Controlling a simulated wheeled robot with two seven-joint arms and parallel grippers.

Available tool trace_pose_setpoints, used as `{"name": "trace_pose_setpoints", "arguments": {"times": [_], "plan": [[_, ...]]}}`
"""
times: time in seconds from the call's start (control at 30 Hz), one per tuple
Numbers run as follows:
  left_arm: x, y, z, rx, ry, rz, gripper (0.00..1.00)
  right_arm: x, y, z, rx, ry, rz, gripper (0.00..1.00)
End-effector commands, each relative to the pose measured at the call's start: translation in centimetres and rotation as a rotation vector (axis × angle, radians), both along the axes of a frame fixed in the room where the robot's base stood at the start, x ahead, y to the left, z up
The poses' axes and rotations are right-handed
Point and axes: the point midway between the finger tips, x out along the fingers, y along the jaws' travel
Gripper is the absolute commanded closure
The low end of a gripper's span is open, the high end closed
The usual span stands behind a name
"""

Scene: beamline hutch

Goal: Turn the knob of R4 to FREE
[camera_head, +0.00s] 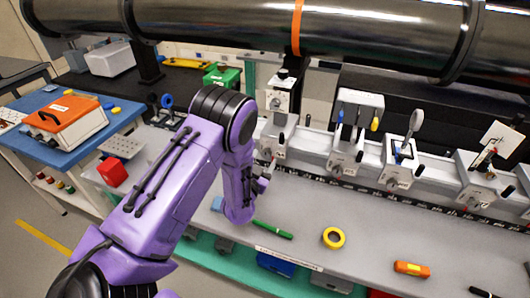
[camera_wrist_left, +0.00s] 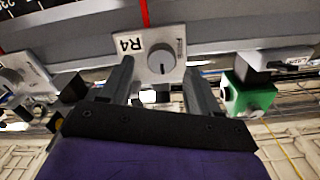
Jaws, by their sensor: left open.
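The R4 block shows in the left wrist view as a light grey plate (camera_wrist_left: 178,45) with an "R4" label. Its round grey knob (camera_wrist_left: 161,61) has a dark pointer line; the small print beside it is too blurred to read. My left gripper (camera_wrist_left: 158,85) is open, with one finger on each side below the knob in this view. I see nothing between the fingers, and contact with the knob cannot be told. In the head view my left gripper (camera_head: 264,178) is mostly hidden by my purple arm, near the leftmost rail carriage (camera_head: 272,143). My right gripper is not in view.
More knobbed carriages (camera_head: 398,172) stand along the rail to the right. A green pen (camera_head: 272,230), yellow tape roll (camera_head: 333,238) and orange tool (camera_head: 412,269) lie on the grey bench. A large pipe (camera_head: 350,30) runs above. A green box (camera_wrist_left: 252,97) shows beside my gripper.

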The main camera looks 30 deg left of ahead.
Motion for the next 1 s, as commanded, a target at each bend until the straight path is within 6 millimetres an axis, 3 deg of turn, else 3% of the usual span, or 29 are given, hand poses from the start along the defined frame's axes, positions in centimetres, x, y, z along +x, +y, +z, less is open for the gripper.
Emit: {"name": "trace_pose_setpoints", "arguments": {"times": [0.2,0.47,0.63,1.0], "plan": [[2.4,0.7,0.1,-0.001,-0.001,0.003,0.38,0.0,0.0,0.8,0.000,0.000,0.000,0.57],[2.5,0.8,-0.1,0.000,0.001,0.003,0.38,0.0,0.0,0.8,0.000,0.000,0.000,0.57],[2.5,0.8,0.0,0.000,0.000,0.003,0.93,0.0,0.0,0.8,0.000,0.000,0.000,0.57],[2.5,0.8,-0.1,-0.043,-0.010,0.003,0.94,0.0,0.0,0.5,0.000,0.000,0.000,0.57]]}}
